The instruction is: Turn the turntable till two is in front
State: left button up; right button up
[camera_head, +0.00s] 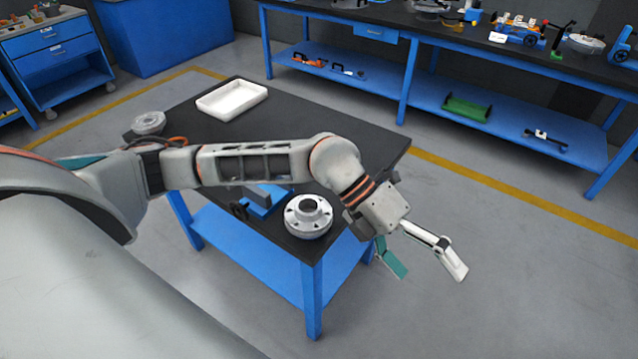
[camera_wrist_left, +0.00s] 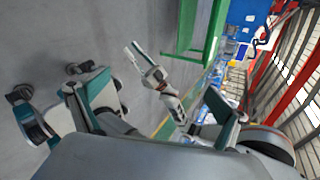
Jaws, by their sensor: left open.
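A silver round flanged part (camera_head: 308,212) with a dark centre hole and small holes around it sits at the near corner of the dark table. It may be on the turntable, but I cannot make out a separate turntable or any number. My left gripper (camera_head: 425,262) is open and empty, to the right of the flanged part and past the table's edge, over the floor in the head view. It is apart from the part. The flanged part cannot be made out in the left wrist view.
On the dark table (camera_head: 285,112) are a white tray (camera_head: 232,100), a pale round part (camera_head: 148,122) and a blue fixture (camera_head: 265,199) partly behind my left arm. A long workbench (camera_head: 390,22) with tools stands behind. Open floor lies to the right.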

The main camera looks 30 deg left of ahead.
pick_arm(q)
jog(key=w+a+f+n+y, duration=0.1)
jog(key=w+a+f+y, duration=0.15)
jog(key=a, duration=0.35)
jog(key=w+a+f+y, duration=0.2)
jog(key=a+y, duration=0.1)
jog(key=a, duration=0.3)
notch_tip(320, 180, up, 2)
jog(key=n+t+y, duration=0.2)
jog(key=n+y, duration=0.2)
jog(key=y, duration=0.2)
send_over(307, 213)
jog(key=shift+d+h, duration=0.25)
jog(key=shift+a+f, duration=0.1)
jog(key=shift+a, duration=0.15)
jog(key=shift+f, duration=3.7)
